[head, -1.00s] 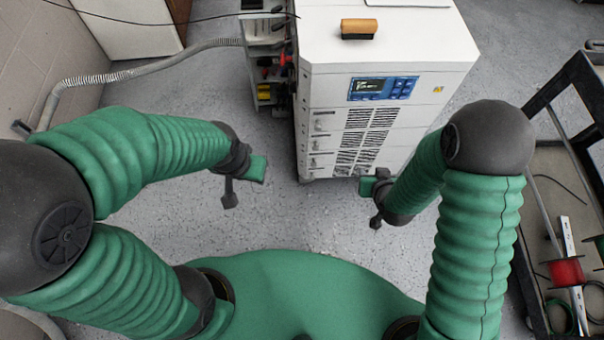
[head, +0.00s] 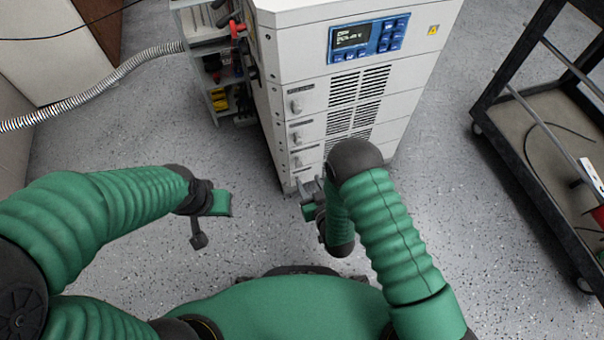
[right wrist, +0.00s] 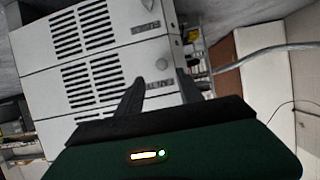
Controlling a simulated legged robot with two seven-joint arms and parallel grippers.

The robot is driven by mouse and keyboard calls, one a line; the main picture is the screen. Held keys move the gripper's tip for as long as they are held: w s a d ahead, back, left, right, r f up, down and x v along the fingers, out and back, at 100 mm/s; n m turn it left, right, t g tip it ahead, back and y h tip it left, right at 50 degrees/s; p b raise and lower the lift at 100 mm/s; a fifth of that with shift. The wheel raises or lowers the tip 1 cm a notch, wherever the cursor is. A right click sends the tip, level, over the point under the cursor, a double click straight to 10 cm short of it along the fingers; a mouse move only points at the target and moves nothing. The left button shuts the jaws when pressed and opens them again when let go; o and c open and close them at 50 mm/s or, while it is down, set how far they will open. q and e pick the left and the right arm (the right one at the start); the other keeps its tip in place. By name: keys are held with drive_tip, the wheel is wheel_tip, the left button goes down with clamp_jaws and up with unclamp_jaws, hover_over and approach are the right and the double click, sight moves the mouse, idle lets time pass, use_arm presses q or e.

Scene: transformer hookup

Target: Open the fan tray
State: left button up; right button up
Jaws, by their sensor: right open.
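The white cabinet (head: 285,75) stands ahead of me with stacked drawer-like front panels, vent slots and small grey handles along its left side. One handle (head: 296,105) is on an upper panel and another (head: 296,137) on the panel below. I cannot read which panel is the fan tray. My right gripper (head: 309,187) is low before the cabinet's lower left front corner. In the right wrist view its fingers (right wrist: 160,92) are apart and empty, with a grey knob-like handle (right wrist: 163,66) just beyond them. My left gripper (head: 215,204) hangs left of the cabinet, away from it; its fingers are not clear.
A blue control panel with a screen (head: 368,38) is on the cabinet's upper front. An open side rack (head: 215,60) with tools stands at its left, near a grey hose (head: 95,92). A black-framed cart (head: 500,120) is at the right. Speckled floor between is clear.

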use_arm(q)
drive_tip(key=f+b, duration=0.3)
drive_tip(key=f, duration=0.1)
drive_tip(key=shift+a+f, duration=0.1)
drive_tip(key=shift+a, duration=0.1)
use_arm(e)
drive_tip(key=x, duration=0.8)
drive_tip(key=shift+a, duration=0.15)
drive_tip(key=shift+a, duration=0.1)
drive_tip(key=shift+c, duration=1)
use_arm(q)
drive_tip(key=shift+a, duration=0.1)
use_arm(e)
clamp_jaws()
drive_tip(key=shift+s, duration=0.1)
